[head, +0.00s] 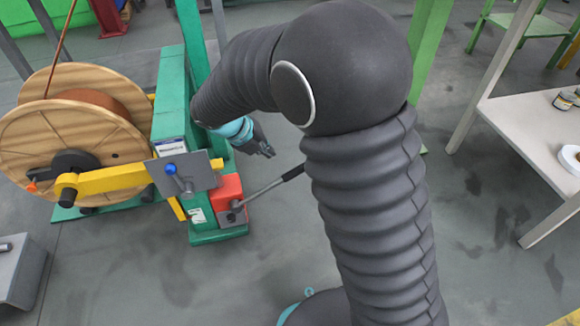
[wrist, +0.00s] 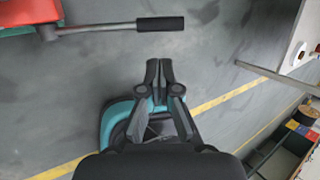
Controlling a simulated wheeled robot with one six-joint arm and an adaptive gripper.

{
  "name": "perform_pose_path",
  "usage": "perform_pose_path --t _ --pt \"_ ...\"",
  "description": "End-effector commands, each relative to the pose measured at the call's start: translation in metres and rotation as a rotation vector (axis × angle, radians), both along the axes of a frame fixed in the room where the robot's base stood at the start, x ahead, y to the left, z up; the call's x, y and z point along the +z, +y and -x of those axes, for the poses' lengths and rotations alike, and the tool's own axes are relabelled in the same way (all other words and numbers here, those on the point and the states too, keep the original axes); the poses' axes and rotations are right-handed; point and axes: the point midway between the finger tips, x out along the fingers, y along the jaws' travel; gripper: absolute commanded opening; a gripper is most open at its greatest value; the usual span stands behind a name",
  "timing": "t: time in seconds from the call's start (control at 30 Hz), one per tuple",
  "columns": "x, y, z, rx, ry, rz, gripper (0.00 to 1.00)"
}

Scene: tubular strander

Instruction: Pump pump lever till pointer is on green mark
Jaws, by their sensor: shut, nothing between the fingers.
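The pump lever (head: 264,191) is a grey rod with a black grip, rising to the right from a red pump block (head: 228,190) at the foot of the green machine frame. In the wrist view the lever's black grip (wrist: 160,23) lies near the top, and part of the red block (wrist: 28,15) shows at upper left. My gripper (head: 268,151) is shut and empty, a little apart from the grip. In the wrist view the fingertips of my gripper (wrist: 158,66) point toward the grip without visibly touching it. I cannot make out the pointer or green mark.
A wooden cable reel (head: 75,135) with a yellow arm (head: 108,180) stands left of the green frame (head: 172,90). A grey plate with a blue-knobbed handle (head: 171,169) sits above the pump. A white table (head: 530,130) stands at right. Floor between is clear.

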Motion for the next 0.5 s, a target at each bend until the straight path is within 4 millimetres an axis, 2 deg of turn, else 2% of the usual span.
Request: perform_pose_path --t 0.27,0.5 --pt "-0.009 -0.004 -0.003 -0.004 0.0 0.0 0.0" --pt "-0.044 -0.021 -0.015 -0.005 0.002 0.0 0.0"
